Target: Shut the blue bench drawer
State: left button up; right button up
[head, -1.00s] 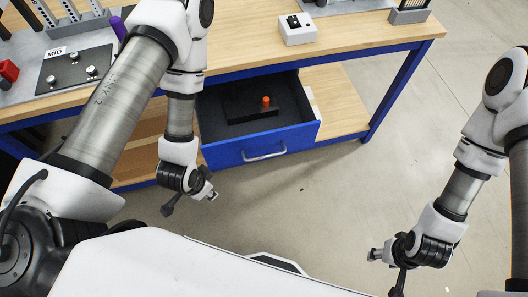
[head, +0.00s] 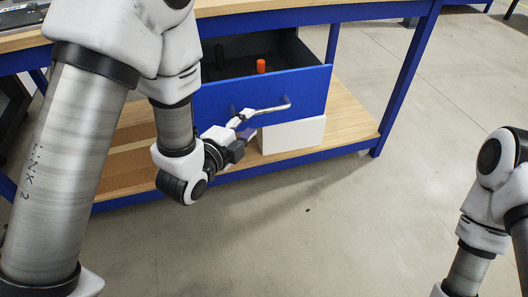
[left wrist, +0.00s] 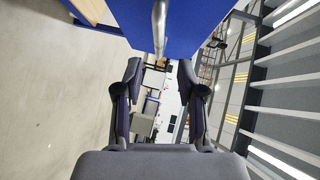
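The blue bench drawer (head: 302,90) is pulled out under the benchtop, its dark inside showing from above. An orange cylinder (head: 261,66) stands inside it. A silver bar handle (head: 270,108) crosses its front. My left gripper (head: 241,124) is at the left part of this handle, its fingers overlapping it in the head view. In the left wrist view my left gripper (left wrist: 159,68) has its fingers wide apart, with the handle (left wrist: 159,25) lined up between them and the blue drawer front (left wrist: 195,28) close above. Contact cannot be told. My right gripper is out of view.
A white box (head: 292,136) sits on the wooden lower shelf (head: 345,112) beneath the drawer. The blue bench leg (head: 403,85) stands to the right. The grey floor (head: 310,230) before the bench is clear.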

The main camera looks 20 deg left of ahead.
aim_at(263, 109)
pick_arm(q)
jog(key=b+x, duration=0.1)
jog(key=x, duration=0.7)
jog(key=shift+w+f, duration=0.15)
jog(key=shift+w, duration=0.05)
jog(key=shift+a, duration=0.1)
grip_shut()
